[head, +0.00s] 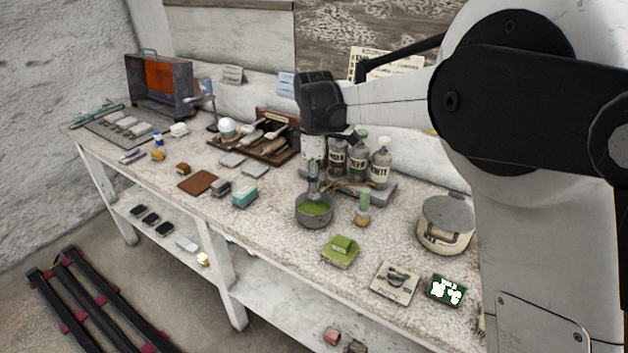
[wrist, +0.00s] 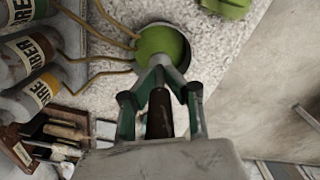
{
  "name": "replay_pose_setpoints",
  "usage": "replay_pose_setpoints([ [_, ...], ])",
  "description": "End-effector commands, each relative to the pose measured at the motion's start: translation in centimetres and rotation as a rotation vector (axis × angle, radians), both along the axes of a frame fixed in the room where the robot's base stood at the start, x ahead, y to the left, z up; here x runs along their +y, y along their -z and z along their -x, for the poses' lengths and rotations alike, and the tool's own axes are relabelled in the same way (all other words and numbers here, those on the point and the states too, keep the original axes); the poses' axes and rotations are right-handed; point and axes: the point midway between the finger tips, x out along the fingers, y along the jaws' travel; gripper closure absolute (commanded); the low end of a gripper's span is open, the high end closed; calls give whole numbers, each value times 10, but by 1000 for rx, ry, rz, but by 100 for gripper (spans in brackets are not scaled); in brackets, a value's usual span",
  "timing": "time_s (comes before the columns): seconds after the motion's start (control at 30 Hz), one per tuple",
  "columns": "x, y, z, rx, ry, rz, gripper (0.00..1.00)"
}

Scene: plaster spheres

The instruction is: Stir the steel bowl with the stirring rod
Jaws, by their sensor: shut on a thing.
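The steel bowl (head: 314,220) stands on the bench near its front edge and holds green liquid. The bowl (wrist: 187,50) shows just beyond the fingertips in the wrist view. My gripper (head: 314,192) points down over the bowl, with its fingertips at the bowl's opening. In the wrist view my gripper (wrist: 160,72) is shut on a dark brown rod (wrist: 158,115), which I take for the stirring rod. The rod's lower end is hidden by the fingers, so I cannot tell whether it touches the liquid.
Labelled bottles (head: 380,165) stand close behind the bowl, with thin tan tubes running towards it. A small flask (head: 362,210) stands to its right, a green sponge-like block (head: 341,246) in front, and a lidded pot (head: 446,228) farther right. A teal box (head: 244,196) lies left.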

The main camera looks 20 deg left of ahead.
Motion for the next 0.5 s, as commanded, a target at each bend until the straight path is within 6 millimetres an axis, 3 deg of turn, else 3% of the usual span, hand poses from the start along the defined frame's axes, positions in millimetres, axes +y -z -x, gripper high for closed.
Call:
replay_pose_setpoints([
  [0.17,0,-4,0,0,0,0,100],
  [0.5,0,-32,0,0,0,0,100],
])
